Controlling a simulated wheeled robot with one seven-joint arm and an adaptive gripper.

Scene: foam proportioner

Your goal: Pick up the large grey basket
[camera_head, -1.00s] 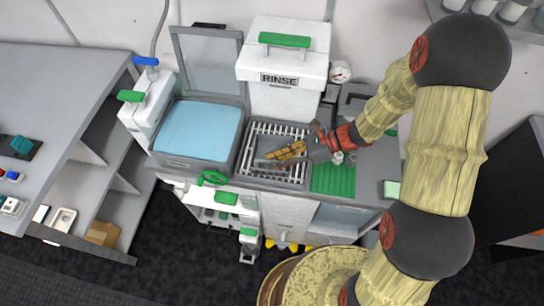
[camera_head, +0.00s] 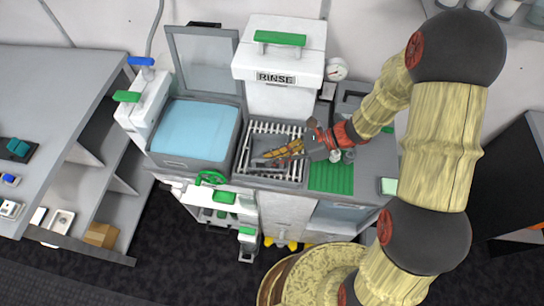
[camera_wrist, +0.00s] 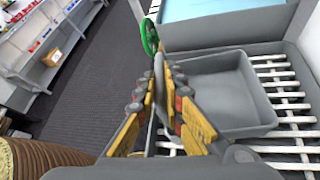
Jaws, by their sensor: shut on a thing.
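The grey basket (camera_wrist: 235,95) is a shallow open tray with low walls. In the wrist view it is right of my fingers, over the white-barred rack. In the head view the basket (camera_head: 262,158) shows partly, the fingers covering some of it. My gripper (camera_wrist: 160,75) has yellow fingers closed around an upright grey part at the basket's left side. In the head view my gripper (camera_head: 272,154) reaches in from the right. I cannot tell whether the basket rests on the bars or is slightly above them.
The slatted rack (camera_head: 246,162) lies between a basin of blue liquid (camera_head: 198,125) and a green ribbed mat (camera_head: 332,178). The white RINSE box (camera_head: 280,55) stands behind it. A green handwheel (camera_head: 211,178) is at the front edge. A grey shelf unit (camera_head: 50,85) is at left.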

